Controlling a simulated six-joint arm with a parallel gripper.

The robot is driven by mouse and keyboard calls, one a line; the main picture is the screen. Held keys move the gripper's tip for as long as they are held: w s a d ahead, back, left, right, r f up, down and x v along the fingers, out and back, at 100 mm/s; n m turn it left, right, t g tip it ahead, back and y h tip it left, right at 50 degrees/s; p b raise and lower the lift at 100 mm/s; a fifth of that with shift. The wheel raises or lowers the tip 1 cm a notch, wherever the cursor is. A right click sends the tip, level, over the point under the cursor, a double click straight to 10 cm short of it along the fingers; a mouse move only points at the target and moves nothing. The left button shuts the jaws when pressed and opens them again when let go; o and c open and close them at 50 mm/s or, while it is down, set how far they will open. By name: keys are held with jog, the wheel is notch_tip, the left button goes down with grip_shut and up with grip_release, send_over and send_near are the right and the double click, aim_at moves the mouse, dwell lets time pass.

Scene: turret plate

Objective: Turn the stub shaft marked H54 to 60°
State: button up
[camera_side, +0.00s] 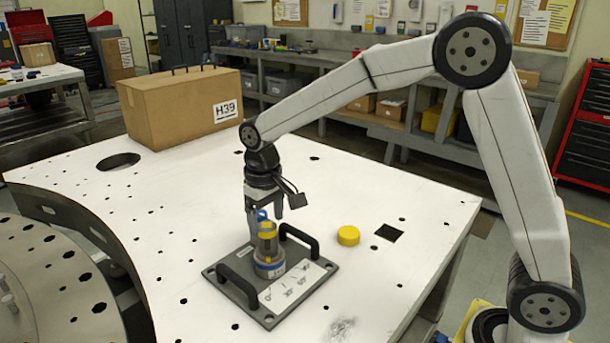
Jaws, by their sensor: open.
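A short upright cylinder (268,255), apparently the stub shaft, stands on a dark square plate (224,281). My gripper (273,215) is open and points down at the cylinder's top. The left finger reaches down beside the blue piece; I cannot tell whether it touches. The right finger is apart from the cylinder, above and to its right.
Two black handles (299,243) rise from the plate on either side of the cylinder. A white card with drawings (296,285) lies on the plate. A yellow cap (348,235) and a square hole are to the right. A cardboard box marked H39 (170,110) stands at the back left.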

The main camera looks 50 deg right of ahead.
jog(key=shift+f, duration=0.9)
jog(key=shift+c, duration=0.2)
jog(key=c, duration=1)
jog(key=shift+o, duration=0.3)
jog(key=n, duration=1.2)
